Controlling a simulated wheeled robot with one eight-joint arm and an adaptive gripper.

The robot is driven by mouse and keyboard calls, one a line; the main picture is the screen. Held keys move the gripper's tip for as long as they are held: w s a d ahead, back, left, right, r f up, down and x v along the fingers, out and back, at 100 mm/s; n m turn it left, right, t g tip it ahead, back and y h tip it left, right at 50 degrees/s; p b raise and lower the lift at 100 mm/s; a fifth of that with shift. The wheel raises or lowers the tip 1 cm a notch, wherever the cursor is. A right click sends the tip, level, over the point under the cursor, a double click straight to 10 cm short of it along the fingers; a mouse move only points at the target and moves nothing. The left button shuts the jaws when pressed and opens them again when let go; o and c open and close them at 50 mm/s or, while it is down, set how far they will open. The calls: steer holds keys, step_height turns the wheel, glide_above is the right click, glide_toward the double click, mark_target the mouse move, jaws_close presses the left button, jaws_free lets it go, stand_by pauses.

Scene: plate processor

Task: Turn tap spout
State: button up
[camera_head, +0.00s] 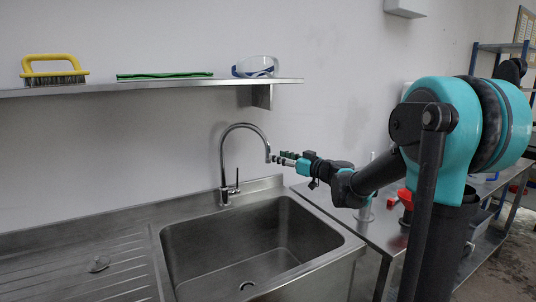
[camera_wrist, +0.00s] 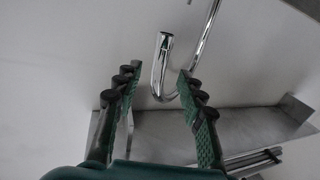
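The chrome tap (camera_head: 222,152) stands at the back edge of the sink, its gooseneck spout curving to the right and down. My gripper (camera_head: 278,157) reaches in from the right, close to the spout's free end. In the wrist view, my gripper (camera_wrist: 160,74) is open, with one green-padded finger on each side. The end of the spout (camera_wrist: 160,62) shows between the fingertips, with a visible gap on both sides. Whether the spout end lies within the fingers' depth or just beyond is hard to tell. The tap's lever (camera_head: 236,181) is at its base.
The steel sink basin (camera_head: 190,240) lies below the spout. A wall shelf (camera_head: 150,87) above holds a yellow brush (camera_head: 52,69), a green cloth (camera_head: 165,75) and goggles (camera_head: 256,66). It also appears in the wrist view (camera_wrist: 220,127). A side table (camera_head: 375,232) carries red items.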

mark_target(268, 153)
steer(key=x, duration=0.6)
steer(key=shift+w+a, duration=0.2)
steer(key=shift+a, duration=0.05)
steer(key=shift+c, duration=0.5)
jaws_close()
